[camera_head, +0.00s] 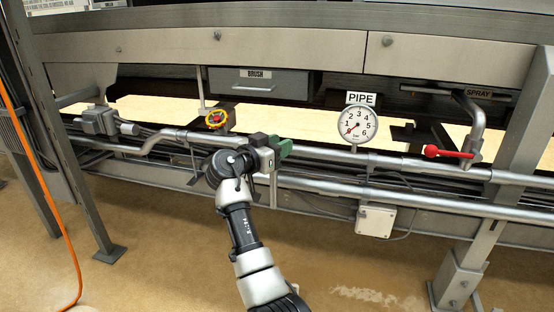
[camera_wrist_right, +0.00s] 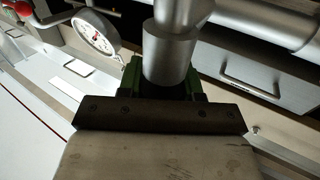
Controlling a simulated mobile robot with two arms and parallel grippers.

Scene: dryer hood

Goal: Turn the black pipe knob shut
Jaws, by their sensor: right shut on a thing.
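My right gripper (camera_head: 270,147) is at the upper grey pipe in the middle of the head view, left of the PIPE gauge. Its green and dark fingers cover the black pipe knob there. In the right wrist view my right gripper (camera_wrist_right: 163,82) has green pads on both sides of a dark piece, the black pipe knob (camera_wrist_right: 168,91), at the end of a grey pipe stub (camera_wrist_right: 170,58). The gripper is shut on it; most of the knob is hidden. The PIPE gauge (camera_head: 356,122) has a red needle pointing lower left. My left gripper is not in view.
A red lever (camera_head: 448,153) sits on the pipe at the right, below the SPRAY label. A BRUSH drawer (camera_head: 258,83) is above. The floor in front is mostly clear, with an orange cable (camera_head: 50,190) at the left.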

